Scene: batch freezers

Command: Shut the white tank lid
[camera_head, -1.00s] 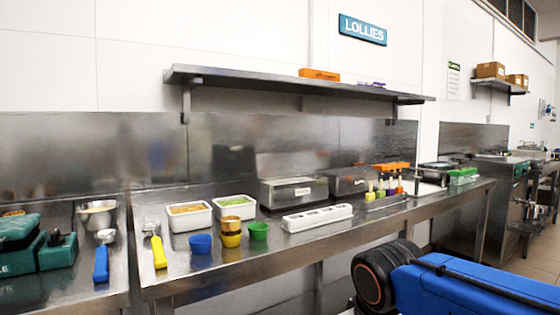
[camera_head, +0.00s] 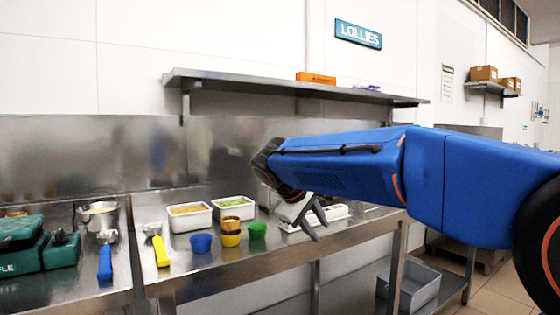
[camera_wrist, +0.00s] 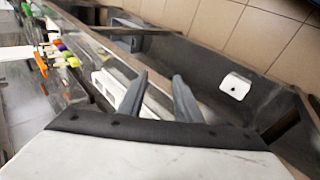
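I cannot make out a white tank lid for certain. In the wrist view, a white plate with a dark spot (camera_wrist: 235,87) lies on a grey surface to the right of my gripper; I cannot tell what it is. My gripper (camera_wrist: 158,88) is open with nothing between its fingers. In the head view my gripper (camera_head: 317,226) hangs over the steel bench, in front of the long white slotted tray (camera_head: 336,212). That tray also shows beyond the fingers in the wrist view (camera_wrist: 107,88). My arm hides most of the steel boxes behind it.
Two white tubs (camera_head: 190,222) stand left of my gripper, with a blue cup (camera_head: 201,243), a yellow cup (camera_head: 231,240) and a green cup (camera_head: 257,230) before them. A wall shelf (camera_head: 290,88) runs above. A grey bin (camera_head: 418,287) stands below the bench.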

